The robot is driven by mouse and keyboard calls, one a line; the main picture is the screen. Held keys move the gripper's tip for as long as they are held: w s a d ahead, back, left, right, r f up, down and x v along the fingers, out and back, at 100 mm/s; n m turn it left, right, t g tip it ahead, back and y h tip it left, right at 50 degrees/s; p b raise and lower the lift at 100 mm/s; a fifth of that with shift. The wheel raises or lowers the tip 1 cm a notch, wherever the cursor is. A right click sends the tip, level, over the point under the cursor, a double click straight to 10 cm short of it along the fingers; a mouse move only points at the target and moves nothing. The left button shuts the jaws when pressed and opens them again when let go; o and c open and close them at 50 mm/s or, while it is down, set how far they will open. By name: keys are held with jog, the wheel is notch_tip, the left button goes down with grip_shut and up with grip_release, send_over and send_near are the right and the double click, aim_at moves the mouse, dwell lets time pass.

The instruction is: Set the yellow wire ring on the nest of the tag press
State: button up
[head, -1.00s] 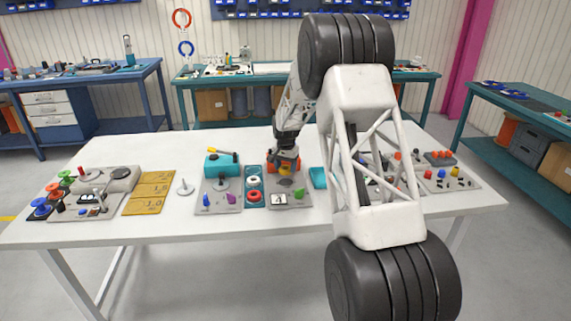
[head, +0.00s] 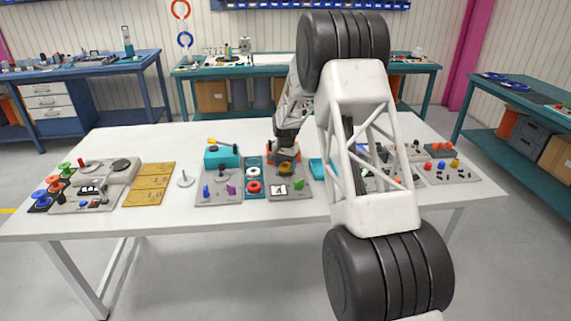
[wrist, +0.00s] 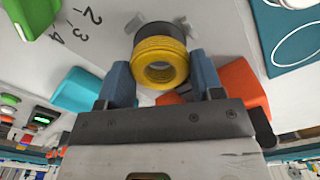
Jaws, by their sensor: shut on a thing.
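The yellow wire ring (wrist: 160,63) is between the blue fingers of my gripper (wrist: 159,68) in the wrist view, its hole facing the camera. My gripper is shut on it. A dark round piece (wrist: 157,29) shows just beyond the ring, partly hidden by it; I cannot tell whether they touch. It may be the nest of the tag press. In the head view my gripper (head: 285,158) is low over a grey station plate (head: 289,196), which I take for the tag press, and a bit of yellow shows under it.
An orange block (wrist: 240,88) stands close on the right in the wrist view and a teal bin (wrist: 80,92) on the left. A green piece (wrist: 31,14) is at upper left. A teal ring tray (head: 254,179) adjoins the plate. The white tabletop (head: 130,224) is clear in front.

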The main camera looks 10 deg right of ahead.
jog(key=shift+f, duration=0.95)
jog(key=o, duration=1)
notch_tip(320, 180, up, 8)
